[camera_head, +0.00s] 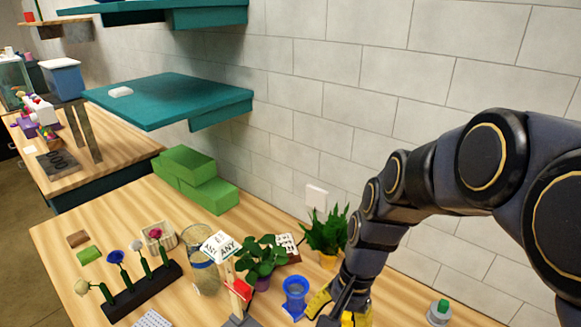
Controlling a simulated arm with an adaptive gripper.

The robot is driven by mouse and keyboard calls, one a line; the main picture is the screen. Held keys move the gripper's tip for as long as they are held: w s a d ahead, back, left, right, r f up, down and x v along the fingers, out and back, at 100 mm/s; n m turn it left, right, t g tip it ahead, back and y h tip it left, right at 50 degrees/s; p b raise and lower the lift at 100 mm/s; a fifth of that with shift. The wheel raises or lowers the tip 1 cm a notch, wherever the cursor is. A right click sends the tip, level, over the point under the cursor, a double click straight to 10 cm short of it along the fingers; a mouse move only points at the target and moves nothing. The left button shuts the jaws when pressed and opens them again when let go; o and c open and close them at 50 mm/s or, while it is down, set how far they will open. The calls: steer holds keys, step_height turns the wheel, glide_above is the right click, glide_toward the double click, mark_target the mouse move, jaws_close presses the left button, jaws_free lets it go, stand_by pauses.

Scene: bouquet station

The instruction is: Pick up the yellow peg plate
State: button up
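A bright yellow object (317,305), seemingly the yellow peg plate, shows at the bottom edge of the view on the wooden table. The arm partly covers it, and the frame edge cuts it off, so its shape and any pegs are unclear. My dark gripper (341,304) reaches down from the right and overlaps the yellow object in the picture. I cannot tell whether it touches or grips it. The fingertips are too small and hidden to judge their opening.
A blue vase (295,299) stands just left of the yellow object, with potted plants (326,236) behind. A glass jar (202,277), a black flower rack (142,294) and green blocks (187,165) are farther left. A green-topped button (438,312) is at right.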

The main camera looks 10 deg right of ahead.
steer(key=w+d+f+m+t+y, duration=0.1)
steer(key=w+d+f+m, duration=0.3)
steer(key=w+f+m, duration=0.4)
steer(key=m+t, duration=0.1)
steer(key=m, duration=0.5)
glide_above(348, 316)
steer(key=d, duration=0.1)
steer(key=f, duration=0.8)
steer(key=shift+s+d+f, duration=0.2)
steer(key=shift+s+f, duration=0.05)
steer(key=shift+s, duration=0.05)
steer(key=shift+w+f, duration=0.1)
steer(key=shift+f, duration=0.25)
steer(key=x, duration=0.7)
steer(key=shift+f, duration=0.2)
jaws_close()
